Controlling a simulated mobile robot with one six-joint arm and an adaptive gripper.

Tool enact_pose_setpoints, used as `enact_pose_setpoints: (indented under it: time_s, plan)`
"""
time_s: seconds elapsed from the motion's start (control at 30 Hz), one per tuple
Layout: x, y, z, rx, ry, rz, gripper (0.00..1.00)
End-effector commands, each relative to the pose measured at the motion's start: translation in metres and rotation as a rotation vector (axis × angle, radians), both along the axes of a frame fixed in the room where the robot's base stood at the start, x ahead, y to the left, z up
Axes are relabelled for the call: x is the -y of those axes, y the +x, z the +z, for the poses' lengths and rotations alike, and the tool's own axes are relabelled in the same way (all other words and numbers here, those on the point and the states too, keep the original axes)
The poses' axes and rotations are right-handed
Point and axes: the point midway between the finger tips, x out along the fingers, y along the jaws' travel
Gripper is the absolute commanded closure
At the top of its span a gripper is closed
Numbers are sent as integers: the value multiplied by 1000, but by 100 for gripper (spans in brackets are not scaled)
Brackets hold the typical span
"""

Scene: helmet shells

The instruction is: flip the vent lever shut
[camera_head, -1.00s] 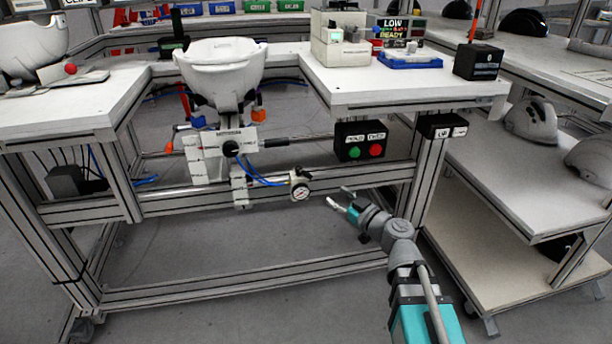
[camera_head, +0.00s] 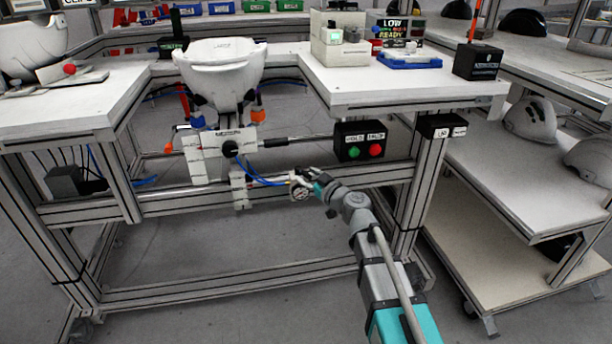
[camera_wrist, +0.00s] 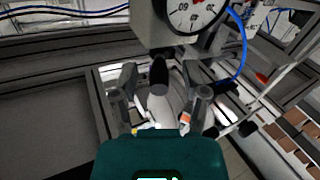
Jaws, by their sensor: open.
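The pressure gauge (camera_head: 299,193), with its white dial, hangs on a fitting below the workstation's helmet holder. It fills the top of the wrist view (camera_wrist: 193,12), on a grey block (camera_wrist: 160,22). Under that block a short black part (camera_wrist: 158,68) points down between my fingers, with a pale rounded shape below it. This may be the vent lever, but I cannot tell for sure. My gripper (camera_head: 308,181) is at the gauge in the head view. In the wrist view my gripper (camera_wrist: 163,92) is open, its fingers on either side of the pale shape; contact is unclear.
A white helmet shell (camera_head: 220,68) sits upside down above the white clamp block (camera_head: 214,155). A blue hose (camera_head: 262,180) runs to the gauge. A black box (camera_head: 360,141) with green and red buttons is right of it. The frame's lower rail (camera_head: 220,286) lies below.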

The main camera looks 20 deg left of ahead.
Motion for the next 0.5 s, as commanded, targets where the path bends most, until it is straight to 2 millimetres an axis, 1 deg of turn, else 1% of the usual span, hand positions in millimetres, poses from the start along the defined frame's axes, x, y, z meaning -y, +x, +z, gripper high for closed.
enact_pose_setpoints:
  time_s: [0.1, 0.4, 0.43, 0.5]
  plan:
    - [-5, 2, 0, 0, 0, 1, 42]
    - [-5, 2, 0, 0, 0, 1, 42]
    - [-5, 2, 0, 0, 0, 1, 44]
    - [-5, 2, 0, 0, 0, 1, 57]
